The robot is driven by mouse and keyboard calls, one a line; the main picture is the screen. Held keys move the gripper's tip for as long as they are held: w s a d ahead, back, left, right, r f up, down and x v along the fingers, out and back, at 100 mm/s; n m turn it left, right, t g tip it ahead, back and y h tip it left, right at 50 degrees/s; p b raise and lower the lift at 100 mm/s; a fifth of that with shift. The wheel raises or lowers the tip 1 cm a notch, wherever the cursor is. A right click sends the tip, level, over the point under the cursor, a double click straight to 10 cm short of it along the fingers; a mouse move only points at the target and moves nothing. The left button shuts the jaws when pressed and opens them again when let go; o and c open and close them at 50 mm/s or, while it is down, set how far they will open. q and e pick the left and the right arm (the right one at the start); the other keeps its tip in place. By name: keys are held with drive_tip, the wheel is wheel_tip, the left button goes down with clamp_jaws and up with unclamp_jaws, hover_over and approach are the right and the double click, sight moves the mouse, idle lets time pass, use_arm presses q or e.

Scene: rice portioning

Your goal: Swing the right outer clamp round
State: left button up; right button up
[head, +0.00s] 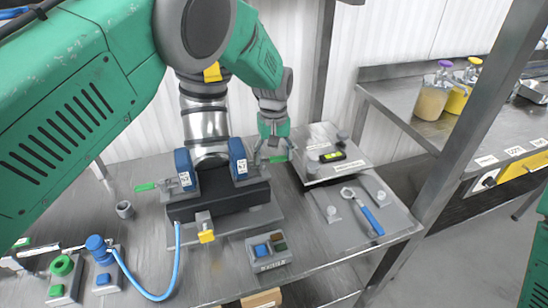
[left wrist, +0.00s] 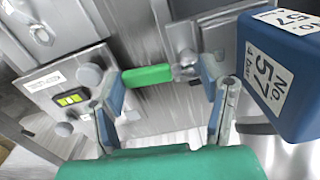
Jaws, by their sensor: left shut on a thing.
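The right outer clamp (head: 279,160) has a green handle and a grey metal body, beside the right blue block (head: 238,159) of the dark press-like fixture (head: 222,205). My left gripper (head: 275,150) reaches down to it from above. In the left wrist view the green handle (left wrist: 148,76) lies crosswise between the fingertips of my left gripper (left wrist: 165,78), which is shut on the clamp. The blue block (left wrist: 285,70), labelled No. 57, is close at the right there. The left outer clamp (head: 146,187) also has a green handle. My right gripper is out of view.
A raised plate with a yellow-green display (head: 332,157) stands right of the clamp. A blue-handled wrench (head: 369,217) lies on a grey tray farther right. A button box (head: 268,250) and a blue hose (head: 150,296) are in front. A metal post (head: 460,140) stands at the right.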

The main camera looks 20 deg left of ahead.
use_arm(q)
drive_tip(key=shift+w+r+n, duration=0.15)
drive_tip(key=shift+w+n, duration=0.1)
drive_tip(key=shift+n, duration=0.35)
drive_tip(key=o, duration=1.2)
wheel_tip(320, 180, up, 12)
drive_tip(key=shift+w+f, duration=0.1)
drive_tip(key=shift+f, duration=0.05)
